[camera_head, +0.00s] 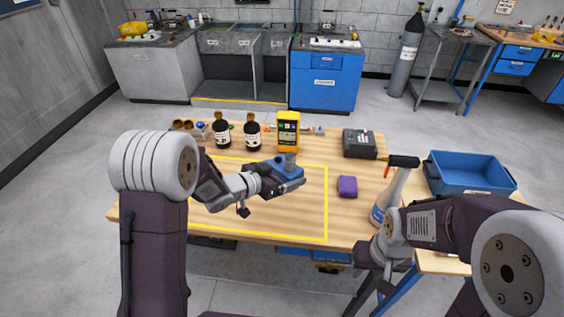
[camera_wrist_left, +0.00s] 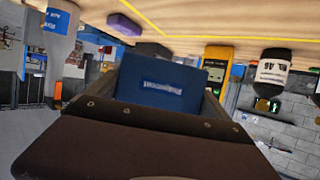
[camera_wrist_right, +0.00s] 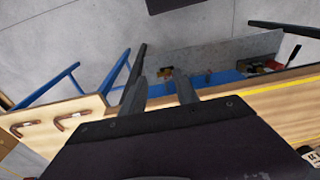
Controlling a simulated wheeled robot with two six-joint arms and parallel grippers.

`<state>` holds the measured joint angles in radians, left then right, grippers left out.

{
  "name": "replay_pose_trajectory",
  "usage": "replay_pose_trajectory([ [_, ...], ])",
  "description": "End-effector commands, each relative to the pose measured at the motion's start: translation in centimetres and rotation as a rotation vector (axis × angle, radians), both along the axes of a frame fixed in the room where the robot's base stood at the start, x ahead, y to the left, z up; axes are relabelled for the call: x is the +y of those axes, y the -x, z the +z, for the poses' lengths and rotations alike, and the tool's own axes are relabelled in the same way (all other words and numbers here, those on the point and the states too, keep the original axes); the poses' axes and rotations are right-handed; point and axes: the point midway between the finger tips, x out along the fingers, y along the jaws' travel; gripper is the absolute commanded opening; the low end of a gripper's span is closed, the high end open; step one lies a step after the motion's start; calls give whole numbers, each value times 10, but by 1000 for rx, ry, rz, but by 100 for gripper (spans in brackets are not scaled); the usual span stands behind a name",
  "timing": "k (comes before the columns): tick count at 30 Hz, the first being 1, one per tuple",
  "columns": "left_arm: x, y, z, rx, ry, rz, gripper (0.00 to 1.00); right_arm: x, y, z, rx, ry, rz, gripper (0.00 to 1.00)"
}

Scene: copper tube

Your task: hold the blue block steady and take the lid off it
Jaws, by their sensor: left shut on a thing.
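The blue block (camera_head: 287,173) is at the middle of the table, inside the yellow outline, with a small grey cylindrical piece (camera_head: 290,158) on top; I cannot tell whether this is the lid. My left gripper (camera_head: 272,186) is shut on the blue block, coming from the left. My right gripper (camera_wrist_right: 160,85) is open and empty, in front of the table's front edge and well apart from the block.
A purple block (camera_head: 347,186) lies right of the blue block. Dark bottles (camera_head: 222,133) and a yellow meter (camera_head: 288,130) stand behind. A blue bin (camera_head: 470,176) is at right. Bent copper tubes (camera_wrist_right: 75,120) lie on a side surface.

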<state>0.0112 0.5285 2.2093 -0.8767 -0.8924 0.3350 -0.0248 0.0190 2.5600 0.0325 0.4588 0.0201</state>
Motion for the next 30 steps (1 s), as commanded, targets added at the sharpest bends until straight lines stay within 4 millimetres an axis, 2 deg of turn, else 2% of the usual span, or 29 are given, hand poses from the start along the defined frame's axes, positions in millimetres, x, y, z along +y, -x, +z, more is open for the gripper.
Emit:
replay_pose_trajectory([
  [6, -5, 3, -15, -4, 2, -108, 18, 0, 0, 0, 0, 0, 0, 36],
  [11, -6, 5, -18, -5, 1, -132, 18, 0, 0, 0, 0, 0, 0, 36],
  [13, -6, 5, -20, 0, -2, -133, 18, 0, 0, 0, 0, 1, 5, 53],
  [16, -6, 5, -19, -2, -1, -132, 18, 1, 14, 0, 62, 2, 65, 53],
  [17, -6, 5, -19, -2, -1, -132, 18, 2, 10, 6, 71, 0, 92, 53],
  [20, -6, 5, -19, -4, -1, -132, 18, 8, -29, 39, 50, -14, 181, 53],
  [23, -6, 5, -18, -4, -1, -131, 18, 23, -74, 79, 9, -29, 288, 53],
  [27, -6, 5, -18, -5, 0, -131, 18, 54, -127, 138, -70, -47, 443, 53],
  [30, -6, 5, -18, -5, 0, -131, 18, 82, -156, 180, -135, -58, 549, 53],
])
